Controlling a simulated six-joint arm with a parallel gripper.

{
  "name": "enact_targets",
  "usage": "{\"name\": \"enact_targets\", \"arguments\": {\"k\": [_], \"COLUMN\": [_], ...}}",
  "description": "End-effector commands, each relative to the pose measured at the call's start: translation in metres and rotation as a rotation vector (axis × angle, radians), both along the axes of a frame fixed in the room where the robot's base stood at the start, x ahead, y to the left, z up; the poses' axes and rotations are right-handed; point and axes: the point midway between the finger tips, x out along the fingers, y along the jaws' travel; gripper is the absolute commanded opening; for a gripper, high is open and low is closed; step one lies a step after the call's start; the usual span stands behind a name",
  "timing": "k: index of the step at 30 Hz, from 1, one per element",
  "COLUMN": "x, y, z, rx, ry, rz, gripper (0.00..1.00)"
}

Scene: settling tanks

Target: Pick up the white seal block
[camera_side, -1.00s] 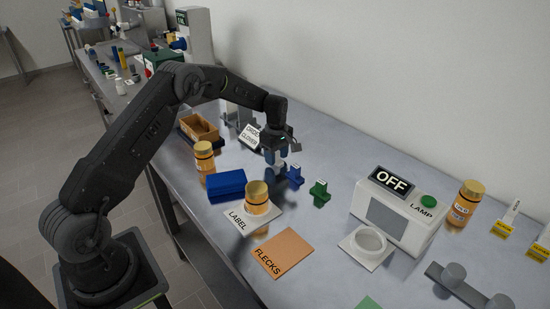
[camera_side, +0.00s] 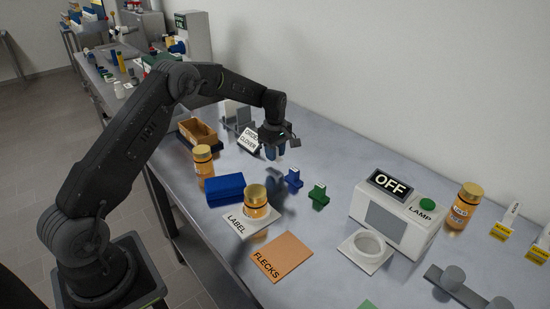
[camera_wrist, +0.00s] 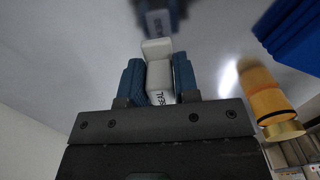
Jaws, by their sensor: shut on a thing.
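My gripper (camera_wrist: 160,82) is shut on the white seal block (camera_wrist: 158,52) in the wrist view. The block sits between the two blue fingers and carries dark lettering, partly legible. A dark shadow or reflection lies on the table beyond it. In the side view my gripper (camera_side: 275,152) hangs above the table, behind the blue block and the amber jar. The white block is hardly visible there, hidden by the fingers.
The lamp box (camera_side: 397,215) reads OFF.

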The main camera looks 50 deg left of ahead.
Motion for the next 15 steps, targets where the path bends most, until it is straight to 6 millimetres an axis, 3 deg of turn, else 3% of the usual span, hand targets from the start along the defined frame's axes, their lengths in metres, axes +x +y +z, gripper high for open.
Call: {"name": "enact_targets", "arguments": {"k": [2, 15], "x": [0.001, -0.065], "y": [0.0, 0.067], "z": [0.017, 0.071], "rx": [0.001, 0.001], "ry": [-0.005, -0.003], "rz": [0.0, 0.003], "gripper": [0.05, 0.05]}}
